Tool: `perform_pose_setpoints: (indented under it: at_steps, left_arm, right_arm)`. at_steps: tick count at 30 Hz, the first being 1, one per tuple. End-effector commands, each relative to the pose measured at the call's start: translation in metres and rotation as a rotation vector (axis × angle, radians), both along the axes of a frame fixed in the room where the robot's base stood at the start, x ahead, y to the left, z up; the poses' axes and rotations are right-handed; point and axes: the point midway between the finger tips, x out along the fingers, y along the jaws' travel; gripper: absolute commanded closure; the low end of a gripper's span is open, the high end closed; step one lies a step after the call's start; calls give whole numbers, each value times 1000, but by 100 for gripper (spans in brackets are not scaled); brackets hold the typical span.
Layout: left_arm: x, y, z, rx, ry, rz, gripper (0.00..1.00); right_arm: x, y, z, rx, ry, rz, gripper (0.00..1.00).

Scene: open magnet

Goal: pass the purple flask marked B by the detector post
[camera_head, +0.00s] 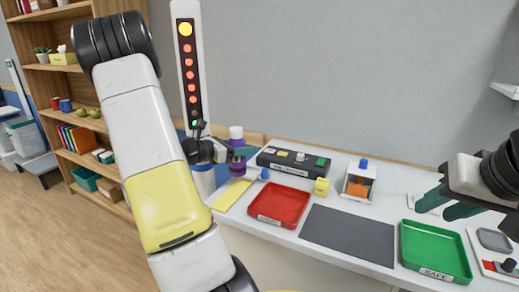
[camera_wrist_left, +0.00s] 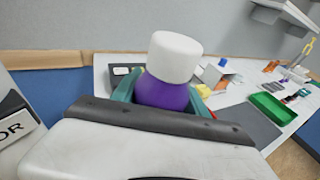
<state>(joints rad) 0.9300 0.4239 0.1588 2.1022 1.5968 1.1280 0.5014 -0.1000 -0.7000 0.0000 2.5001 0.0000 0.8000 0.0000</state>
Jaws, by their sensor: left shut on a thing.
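The purple flask (camera_head: 237,168) with a white cap is held upright by my left gripper (camera_head: 238,153), just right of the detector post (camera_head: 188,70). The flask also shows in the left wrist view (camera_wrist_left: 165,92), between the teal fingers. No letter on it is readable. My left gripper is shut on the flask. The post carries a yellow lamp at the top, several bright red lamps below and a small green one near the bottom. My arm hides part of the post's lower end. My right gripper (camera_head: 446,205) is open and empty, over the right part of the counter.
On the white counter are a red tray (camera_head: 279,206), a dark mat (camera_head: 349,234), a green tray marked SAFE (camera_head: 435,251), a black box (camera_head: 293,160), a small yellow block (camera_head: 321,187) and a clear-sided holder (camera_head: 359,183). A wooden shelf (camera_head: 75,70) stands at left.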

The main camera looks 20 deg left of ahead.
Motion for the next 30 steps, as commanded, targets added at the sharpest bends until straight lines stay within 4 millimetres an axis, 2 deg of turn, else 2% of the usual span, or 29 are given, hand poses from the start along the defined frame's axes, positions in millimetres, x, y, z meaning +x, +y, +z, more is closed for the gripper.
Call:
perform_pose_setpoints:
  at_steps: [30]
  left_arm:
    - [82, -7, 0, -1, -2, -2, 100]
  right_arm:
    - [0, 0, 0, 0, 0, 0, 64]
